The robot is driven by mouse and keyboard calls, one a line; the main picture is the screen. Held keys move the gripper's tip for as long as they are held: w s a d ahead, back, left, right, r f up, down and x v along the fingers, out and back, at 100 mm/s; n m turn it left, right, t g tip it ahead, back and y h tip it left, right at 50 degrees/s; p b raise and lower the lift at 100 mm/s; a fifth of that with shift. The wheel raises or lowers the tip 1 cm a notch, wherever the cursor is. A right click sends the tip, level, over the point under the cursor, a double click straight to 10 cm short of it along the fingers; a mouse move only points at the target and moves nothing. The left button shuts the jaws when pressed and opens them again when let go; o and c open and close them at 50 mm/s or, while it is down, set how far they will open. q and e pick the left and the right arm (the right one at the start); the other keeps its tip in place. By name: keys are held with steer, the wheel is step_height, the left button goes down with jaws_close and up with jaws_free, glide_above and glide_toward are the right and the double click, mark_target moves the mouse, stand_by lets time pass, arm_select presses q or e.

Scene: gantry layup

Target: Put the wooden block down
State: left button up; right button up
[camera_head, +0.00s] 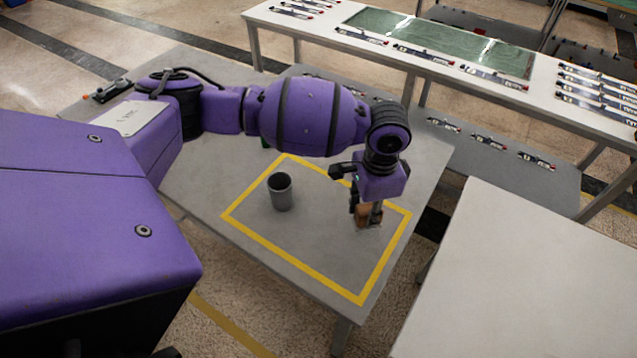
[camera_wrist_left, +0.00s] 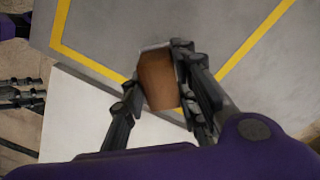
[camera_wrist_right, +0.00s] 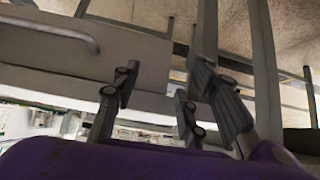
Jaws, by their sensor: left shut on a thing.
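The wooden block (camera_head: 362,216) is brown and sits between the fingers of my left gripper (camera_head: 366,212), at the right part of the yellow-outlined area on the grey table (camera_head: 215,165). In the left wrist view the block (camera_wrist_left: 158,80) lies between the fingertips of the left gripper (camera_wrist_left: 158,88), which is shut on it. I cannot tell whether its underside touches the table. My right gripper shows only in the right wrist view (camera_wrist_right: 160,90); its fingers are apart with nothing held between them.
A dark grey cup (camera_head: 281,192) stands inside the yellow outline (camera_head: 290,262), left of the block. A white table (camera_head: 520,285) is at the lower right. A long bench (camera_head: 300,32) with a green panel (camera_head: 440,40) and several small tools stands behind. The outline's front part is clear.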

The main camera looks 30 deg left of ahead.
mark_target(366, 217)
arm_select(q)
steer(key=shift+w+a+f, duration=0.2)
steer(key=shift+f, duration=0.1)
step_height(366, 217, down, 3)
steer(key=shift+a+r, duration=0.1)
steer(key=shift+r, duration=0.1)
steer(key=shift+w+f, duration=0.1)
steer(key=shift+f, duration=0.2)
arm_select(e)
steer(key=shift+s+d+f, duration=0.2)
steer(key=shift+s+f, duration=0.1)
steer(key=shift+f, duration=0.05)
steer(key=shift+d, duration=0.1)
arm_select(q)
steer(key=o, duration=1.1)
steer(key=shift+f, duration=0.1)
arm_select(e)
steer(key=shift+s, duration=0.1)
